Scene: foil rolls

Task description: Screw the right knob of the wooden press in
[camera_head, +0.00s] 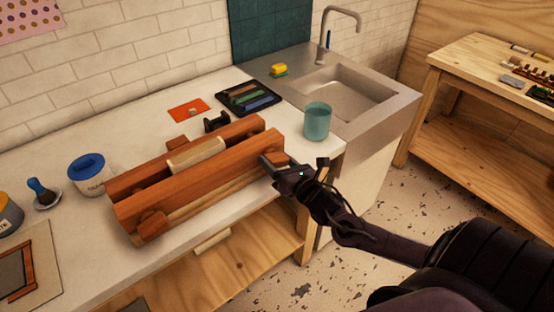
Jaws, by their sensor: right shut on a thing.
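The wooden press (205,188) lies on the white counter, made of two long reddish-brown beams with a pale wooden block (196,155) between them. Its left knob (152,223) sticks out of the front beam near the left end. The right knob (275,157) is at the right end of the front beam, partly hidden by my right gripper. My right gripper (274,164) comes in from the right and is shut on the right knob. My left gripper is not in view.
A teal cup (317,121) stands close behind my right gripper, near the sink (345,97). A black tray (247,98) and an orange card (189,110) lie behind the press. A white jar with a blue lid (87,174) stands to its left. The counter's front edge is near.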

